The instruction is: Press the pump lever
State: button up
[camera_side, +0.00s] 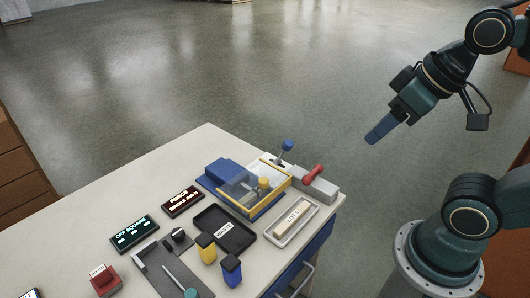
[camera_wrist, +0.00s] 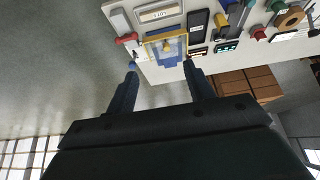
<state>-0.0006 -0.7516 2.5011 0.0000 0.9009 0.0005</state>
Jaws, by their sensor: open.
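A grey block on the table's far right corner carries a lever with a red grip (camera_side: 313,172). Beside it stands a metal lever with a blue knob (camera_side: 287,146), at the back of a yellow-edged blue press-like fixture (camera_side: 268,207). I cannot tell which one is the pump lever. In the wrist view the red grip (camera_wrist: 127,38) and the blue knob (camera_wrist: 132,66) lie near my left finger's tip. My gripper (camera_side: 378,133) is high in the air, right of the table, touching nothing. In the wrist view my gripper (camera_wrist: 160,72) has its fingers spread, with nothing between them.
A tray with a labelled bar (camera_side: 291,220), a black tray (camera_side: 225,230), yellow (camera_side: 206,248) and blue (camera_side: 231,270) bottle-like items and two dark display signs (camera_side: 134,233) crowd the table. A red button box (camera_side: 104,280) is at front left. Open floor lies beyond the table.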

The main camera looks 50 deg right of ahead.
jog(key=shift+w, duration=0.2)
jog(key=c, duration=1)
jog(key=shift+w+d+f+m, duration=0.15)
jog(key=shift+w+m, duration=0.4)
jog(key=shift+m, duration=0.05)
grip_shut()
jog(key=w+d+f+m, duration=0.4)
jog(key=w+f+m, duration=0.1)
jog(key=w+m, duration=0.25)
jog(key=w+d+f+m, duration=0.4)
jog(key=w+m, duration=0.2)
jog(key=m, duration=0.2)
jog(key=w+d+f+m+t, duration=0.2)
jog(key=w+d+f+m, duration=0.1)
jog(key=d+f+m, duration=0.8)
jog(key=shift+w+d+f+m+y, duration=0.4)
jog(key=shift+f+m, duration=0.7)
jog(key=shift+m, duration=1.45)
jog(key=shift+a, duration=0.1)
